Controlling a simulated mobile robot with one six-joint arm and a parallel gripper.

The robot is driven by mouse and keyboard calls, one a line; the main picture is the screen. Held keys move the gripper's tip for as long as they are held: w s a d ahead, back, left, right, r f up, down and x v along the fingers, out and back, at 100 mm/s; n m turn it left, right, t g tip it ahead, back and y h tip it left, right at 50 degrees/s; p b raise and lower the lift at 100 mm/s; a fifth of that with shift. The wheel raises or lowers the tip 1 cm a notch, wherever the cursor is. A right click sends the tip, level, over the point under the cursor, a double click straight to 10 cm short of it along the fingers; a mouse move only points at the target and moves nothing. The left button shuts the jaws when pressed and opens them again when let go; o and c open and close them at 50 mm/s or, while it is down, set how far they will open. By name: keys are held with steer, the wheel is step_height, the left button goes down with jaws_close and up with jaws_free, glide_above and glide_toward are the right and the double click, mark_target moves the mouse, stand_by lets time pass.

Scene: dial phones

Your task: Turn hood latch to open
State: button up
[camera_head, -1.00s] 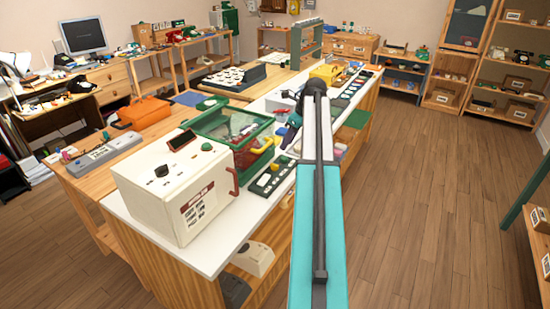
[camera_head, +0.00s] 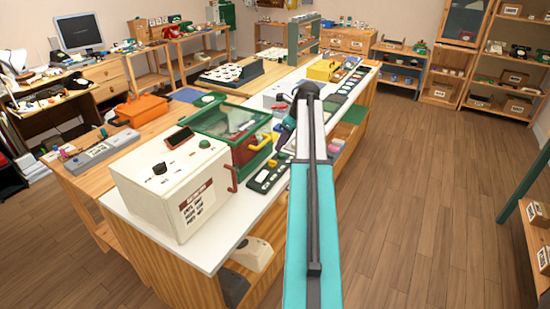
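A green-framed case with a clear hood (camera_head: 226,117) stands on the white-topped bench, behind the white box. A yellow curved handle or latch (camera_head: 262,143) shows at the hood's right front side. My arm reaches forward over the bench's right edge, and its dark wrist end (camera_head: 287,129) is bent down just right of the case. My gripper is small and mostly lost against the case and bench clutter; I cannot make out its fingers. I cannot tell whether it touches the yellow part.
A white box (camera_head: 175,190) with a red side handle stands at the bench's near end. A dark button strip (camera_head: 270,175) lies along the bench's right edge. A yellow case (camera_head: 324,69) stands farther back. Wooden floor (camera_head: 420,170) is open to the right.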

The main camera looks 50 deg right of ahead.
mark_target(273, 161)
steer(key=shift+p+x, duration=1.05)
steer(key=shift+x, duration=3.95)
steer(key=shift+f, duration=0.1)
jaws_close()
